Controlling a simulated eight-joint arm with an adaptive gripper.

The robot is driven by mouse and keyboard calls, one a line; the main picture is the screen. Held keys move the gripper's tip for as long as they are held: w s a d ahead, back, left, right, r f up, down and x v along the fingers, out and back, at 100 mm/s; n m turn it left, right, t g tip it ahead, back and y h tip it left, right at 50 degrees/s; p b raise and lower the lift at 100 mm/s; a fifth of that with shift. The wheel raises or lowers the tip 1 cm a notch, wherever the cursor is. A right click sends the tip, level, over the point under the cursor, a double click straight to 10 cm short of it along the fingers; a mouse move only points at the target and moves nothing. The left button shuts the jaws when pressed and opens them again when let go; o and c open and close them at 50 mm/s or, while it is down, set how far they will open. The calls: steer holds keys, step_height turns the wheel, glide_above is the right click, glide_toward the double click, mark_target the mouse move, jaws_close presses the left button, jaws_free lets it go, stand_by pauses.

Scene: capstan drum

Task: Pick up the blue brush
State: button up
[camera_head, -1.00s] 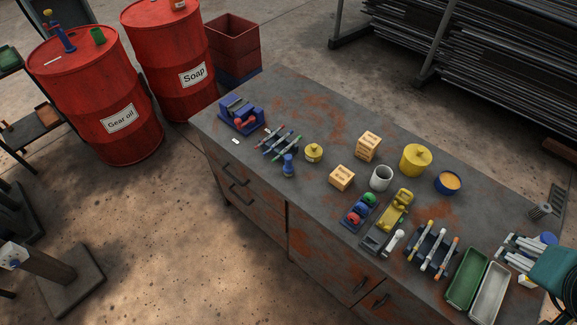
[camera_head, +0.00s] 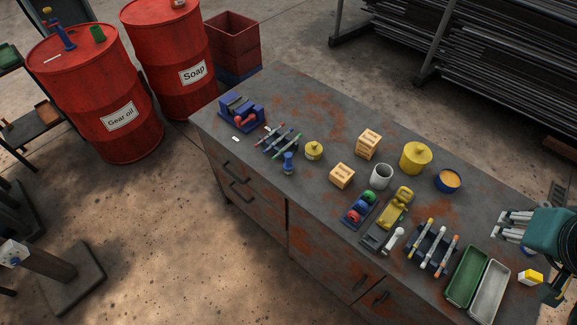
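A small rack (camera_head: 270,145) on the left part of the bench holds slim stick-like tools with red, blue and green parts. The slim blue one (camera_head: 275,137) in the middle may be the blue brush; it is too small to be sure. A short upright blue object (camera_head: 288,163) stands just in front of the rack. My gripper (camera_head: 508,226) is at the far right of the head view, over the bench's right end. Its grey fingers point left and are spread apart with nothing between them. It is far from the rack.
Crates (camera_head: 368,143), a white cup (camera_head: 381,176), a yellow pot (camera_head: 415,158) and an orange-filled bowl (camera_head: 448,181) stand mid-bench. Another rack (camera_head: 432,250) and two trays (camera_head: 466,277) lie nearer my gripper. A blue vise (camera_head: 241,112) sits at the left end.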

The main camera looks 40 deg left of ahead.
steer(key=w+a+n+g+y, duration=0.15)
steer(key=w+a+n, duration=0.5)
steer(key=a, duration=0.95)
steer(key=n+g+h, duration=0.2)
steer(key=n+g, duration=0.3)
steer(key=n, duration=0.5)
glide_above(288, 154)
steer(key=shift+m, duration=0.25)
steer(key=f, duration=2.3)
steer(key=shift+w+d+f, duration=0.2)
steer(key=shift+d+f, duration=0.1)
steer(key=shift+d, duration=0.05)
steer(key=shift+s+a+f, duration=0.2)
steer(key=shift+a, duration=0.05)
steer(key=shift+f, duration=0.1)
steer(key=shift+f, duration=1.2)
steer(key=shift+f, duration=2.6)
